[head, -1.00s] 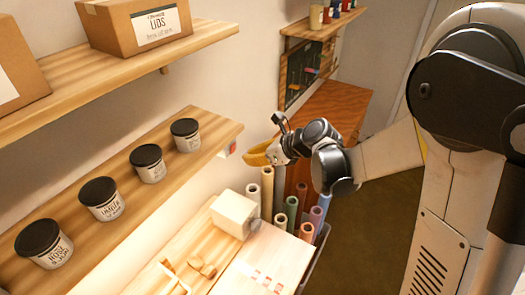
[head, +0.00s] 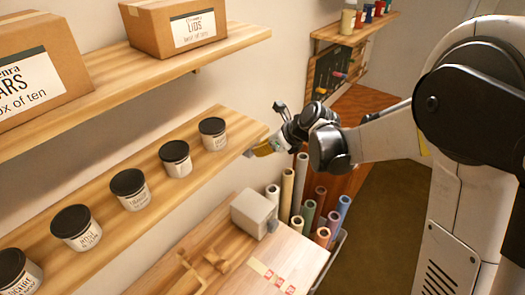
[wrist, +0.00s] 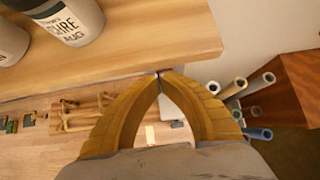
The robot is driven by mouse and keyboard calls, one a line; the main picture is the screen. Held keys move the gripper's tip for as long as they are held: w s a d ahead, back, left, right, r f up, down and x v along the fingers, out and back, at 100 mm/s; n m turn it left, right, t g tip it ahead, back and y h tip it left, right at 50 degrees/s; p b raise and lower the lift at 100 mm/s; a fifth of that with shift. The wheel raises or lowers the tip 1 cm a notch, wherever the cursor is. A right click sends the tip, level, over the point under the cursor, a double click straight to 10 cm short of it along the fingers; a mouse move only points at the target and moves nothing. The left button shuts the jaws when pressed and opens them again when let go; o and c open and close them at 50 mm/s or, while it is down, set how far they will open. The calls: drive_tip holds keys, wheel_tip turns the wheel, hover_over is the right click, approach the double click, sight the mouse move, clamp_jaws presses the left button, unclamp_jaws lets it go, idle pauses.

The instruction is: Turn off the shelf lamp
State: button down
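The shelf lamp itself is not visible; the underside of the lower shelf (head: 150,165) is hidden from the head view. A small pale fitting (head: 249,153) shows at the right end of that shelf, mostly covered by my gripper. My gripper (head: 254,151) has yellow fingers and is at this shelf end. In the wrist view the fingertips (wrist: 159,74) meet at the shelf's edge, with nothing seen held between them. Whether they touch the fitting is unclear.
Several black-lidded jars (head: 175,158) stand on the lower shelf, and cardboard boxes (head: 175,25) on the upper one. A grey block (head: 255,213) sits on the worktop (head: 215,240). Rolled tubes (head: 303,180) stand upright below my gripper. Open floor lies to the right.

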drive_tip(key=shift+d, duration=0.1)
drive_tip(key=shift+r+p, duration=0.4)
drive_tip(key=shift+r, duration=0.35)
drive_tip(key=shift+d, duration=0.1)
